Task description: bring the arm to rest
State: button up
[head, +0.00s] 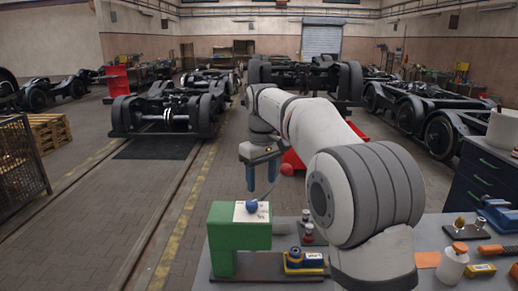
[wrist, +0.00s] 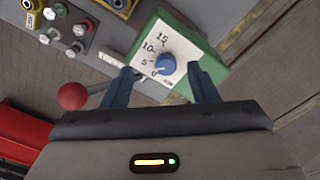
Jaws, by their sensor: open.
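My gripper (head: 262,180) is open and empty in the head view, its two blue fingers pointing down above the bench. In the wrist view my gripper (wrist: 160,88) shows its two fingers spread apart. Between and beyond them is a green box (wrist: 204,54) with a white dial plate and a blue knob (wrist: 166,64). Its scale reads 0, 5, 10, 15, and the knob's pointer is near 0. In the head view the green box (head: 228,240) stands on the bench, with the blue knob (head: 251,206) on top, below the fingers. I see no contact between fingers and knob.
A lever with a red ball (wrist: 72,96) sits beside the box. The grey bench (head: 440,235) also carries a yellow-and-blue item (head: 305,262), a white bottle (head: 452,264) and a blue vise (head: 497,212). A dark drawer cabinet (head: 482,182) stands right. Bogies (head: 170,110) stand behind on the floor.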

jog(key=s+d+f+m+t, duration=0.1)
jog(key=s+d, duration=0.4)
jog(key=s, duration=0.5)
jog(key=s+d+f+m+t, duration=0.1)
jog(key=s+d+f+m, duration=0.3)
jog(key=s, duration=0.6)
jog(key=s+d+f+m+t, duration=0.1)
jog(key=s+d+f+m, duration=0.2)
jog(key=s, duration=0.7)
jog(key=d+f, duration=0.2)
jog(key=d, duration=0.1)
jog(key=shift+s+d+f, duration=0.15)
jog(key=shift+s+f, duration=0.05)
jog(key=shift+s, duration=0.1)
